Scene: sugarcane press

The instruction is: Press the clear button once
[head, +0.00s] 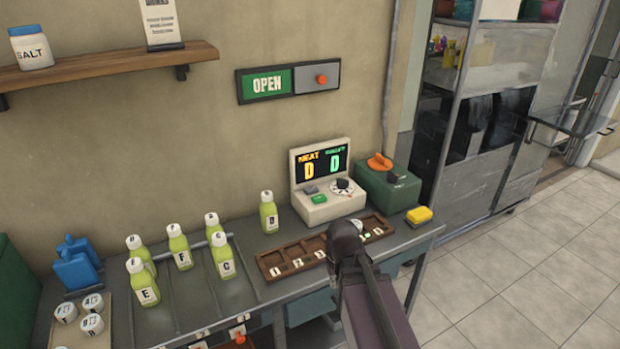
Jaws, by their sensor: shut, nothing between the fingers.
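A cream console (328,203) stands on the counter against the wall. My gripper (344,232) is shut and empty, in front of and below the console, over the wooden slot tray (272,262). It appears apart from the console and hides part of the tray.
A green bottle (269,214) stands left of the console; several lettered bottles stand farther left. An OPEN sign (267,84) hangs above.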

